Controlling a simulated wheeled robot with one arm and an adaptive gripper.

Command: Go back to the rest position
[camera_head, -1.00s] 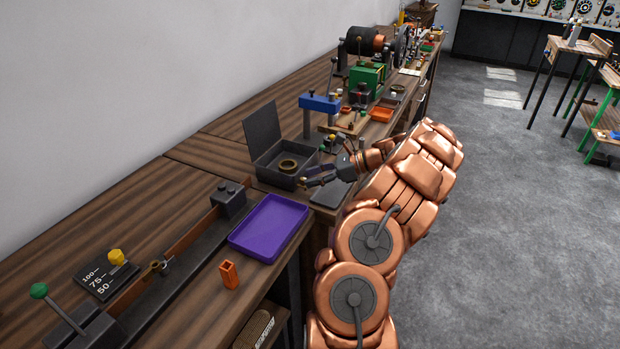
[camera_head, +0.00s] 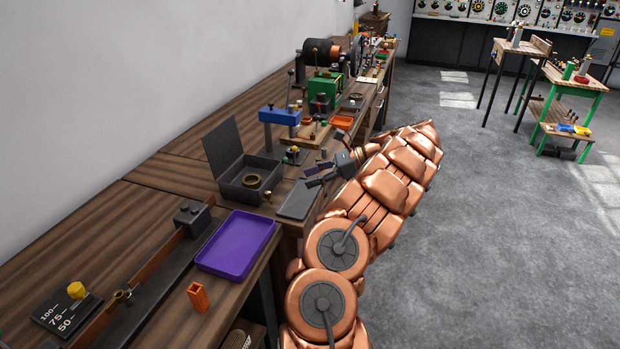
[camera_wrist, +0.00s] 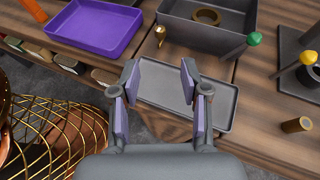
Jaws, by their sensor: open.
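My gripper (camera_head: 318,175) is open and empty in the head view, at the front edge of the bench over a flat grey tray (camera_head: 297,200). In the wrist view my gripper (camera_wrist: 158,80) shows its two spread fingers with purple pads, and the grey tray (camera_wrist: 215,107) lies below and between them. Nothing is held between the fingers. My copper arm stretches along the bench's front side.
A dark box (camera_head: 232,187) with a raised lid holds a brass ring (camera_head: 251,181). A purple tray (camera_head: 236,245) and an orange holder (camera_head: 198,296) stand nearer. A blue press (camera_head: 279,115) stands beyond. Open floor (camera_head: 450,230) lies to the right.

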